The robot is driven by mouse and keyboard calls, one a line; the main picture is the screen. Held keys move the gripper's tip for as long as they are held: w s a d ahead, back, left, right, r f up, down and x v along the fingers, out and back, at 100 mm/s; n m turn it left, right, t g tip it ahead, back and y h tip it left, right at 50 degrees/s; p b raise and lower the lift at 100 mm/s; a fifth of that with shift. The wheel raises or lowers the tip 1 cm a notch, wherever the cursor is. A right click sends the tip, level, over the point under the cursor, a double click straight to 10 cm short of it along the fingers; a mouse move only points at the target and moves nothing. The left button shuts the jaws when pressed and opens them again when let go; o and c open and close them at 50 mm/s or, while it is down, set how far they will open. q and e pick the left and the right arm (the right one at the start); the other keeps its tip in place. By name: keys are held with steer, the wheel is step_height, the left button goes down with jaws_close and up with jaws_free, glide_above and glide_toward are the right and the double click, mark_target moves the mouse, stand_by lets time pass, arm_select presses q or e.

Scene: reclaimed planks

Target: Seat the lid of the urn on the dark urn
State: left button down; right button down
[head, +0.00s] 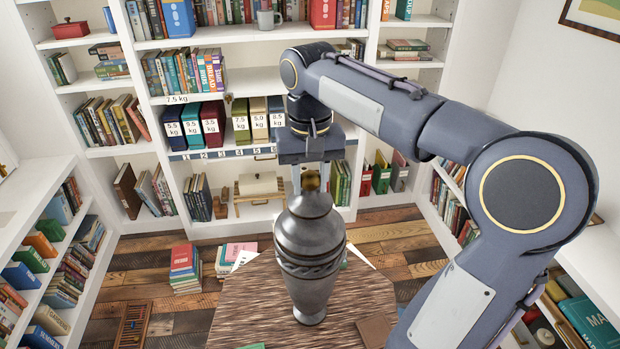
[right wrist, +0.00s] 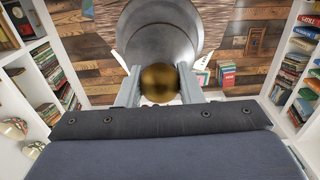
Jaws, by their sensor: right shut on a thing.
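The dark urn (head: 309,260) stands upright on a wood-grained table (head: 245,305). The dark lid of the urn (head: 310,204), with a round brass knob (head: 311,181), is directly above the urn's body and looks upright. From this angle I cannot tell whether the lid touches the rim or is slightly above it. My right gripper (head: 310,176) points down from above and is shut on the knob. In the right wrist view the knob (right wrist: 157,83) is between the two fingers, with grey curved metal beyond it. My left gripper is not in view.
A brown flat item (head: 374,331) lies on the table right of the urn. Book stacks (head: 185,268) and an abacus (head: 132,325) are on the plank floor at left. Bookshelves (head: 120,120) line the back and sides. The table left of the urn is mostly clear.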

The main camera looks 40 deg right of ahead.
steer(key=shift+f+b, duration=0.4)
steer(key=shift+f, duration=0.15)
steer(key=c, duration=1.3)
jaws_free()
steer(key=shift+r+p, duration=1.1)
steer(key=shift+r, duration=4.4)
